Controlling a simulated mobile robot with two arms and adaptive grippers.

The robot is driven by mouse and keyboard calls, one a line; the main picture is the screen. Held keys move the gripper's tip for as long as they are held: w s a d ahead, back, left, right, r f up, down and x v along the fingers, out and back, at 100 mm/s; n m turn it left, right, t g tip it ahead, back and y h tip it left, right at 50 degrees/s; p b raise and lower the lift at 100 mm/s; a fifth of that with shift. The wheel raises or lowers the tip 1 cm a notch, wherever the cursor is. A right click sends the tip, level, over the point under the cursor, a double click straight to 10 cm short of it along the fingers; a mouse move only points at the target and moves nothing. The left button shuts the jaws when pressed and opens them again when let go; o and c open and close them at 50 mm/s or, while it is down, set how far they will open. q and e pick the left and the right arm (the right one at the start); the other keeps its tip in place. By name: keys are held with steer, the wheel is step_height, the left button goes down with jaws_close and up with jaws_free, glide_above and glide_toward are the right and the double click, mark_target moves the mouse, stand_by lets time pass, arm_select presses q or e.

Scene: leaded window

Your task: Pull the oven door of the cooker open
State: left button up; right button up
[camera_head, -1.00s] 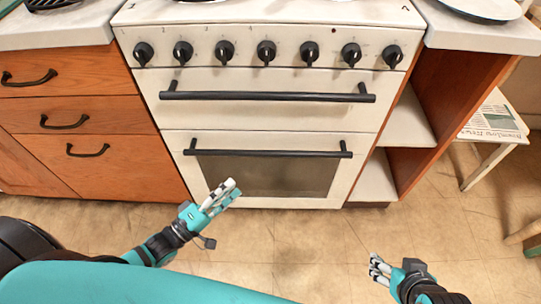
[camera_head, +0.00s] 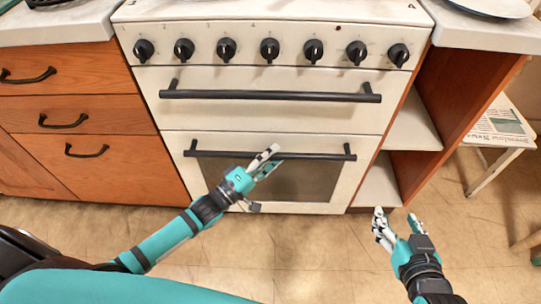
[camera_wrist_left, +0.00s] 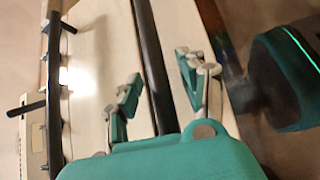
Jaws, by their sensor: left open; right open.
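The white cooker (camera_head: 270,105) stands ahead with its oven door (camera_head: 350,175) shut. A black bar handle (camera_head: 215,154) runs across the top of that door, above a dark window. My left gripper (camera_head: 270,160) is open at the middle of this handle. In the left wrist view the handle (camera_wrist_left: 150,60) runs between the two open fingers (camera_wrist_left: 158,88); I cannot tell whether they touch it. My right gripper (camera_head: 398,222) is open and empty, low over the floor to the right of the cooker.
A second black bar handle (camera_head: 270,96) is on the upper panel, below a row of black knobs (camera_head: 269,48). Wooden drawers (camera_head: 75,115) stand left, open shelves (camera_head: 412,130) right. The floor (camera_head: 310,250) before the cooker is clear.

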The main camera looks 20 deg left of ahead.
arm_select(q)
jaws_close()
stand_by(0.3)
steer(key=shift+s, duration=0.1)
